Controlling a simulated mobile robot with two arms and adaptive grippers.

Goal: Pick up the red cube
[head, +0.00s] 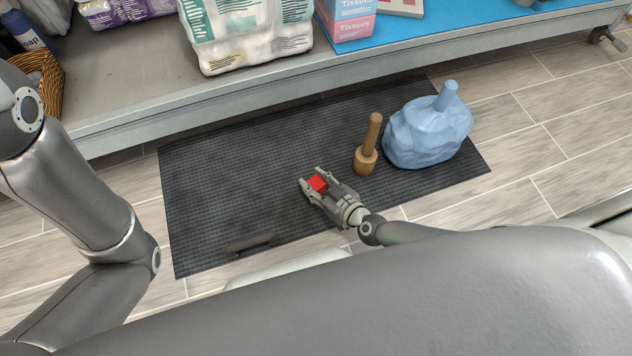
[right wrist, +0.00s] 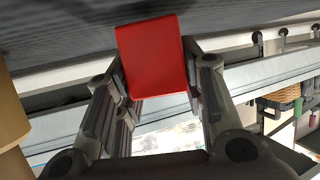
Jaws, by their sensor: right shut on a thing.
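The small red cube (head: 317,183) is between the fingers of my right gripper (head: 315,184) in the head view, over the dark mat (head: 215,185). In the right wrist view the red cube (right wrist: 153,57) fills the space between the two fingertips of the right gripper (right wrist: 158,75), which is shut on it. The dark mat surface (right wrist: 70,25) shows just beyond the cube. I cannot tell whether the cube touches the mat. My left arm comes in from the left in the head view, but its gripper is not seen.
A wooden mallet-like tool (head: 366,155) stands upright on the mat, right of the gripper. A light-blue lumpy bag (head: 427,132) sits farther right. The rack's metal lower shelf (head: 140,118), with packages and tissue boxes (head: 348,22), runs along the back. The mat's left part is mostly clear.

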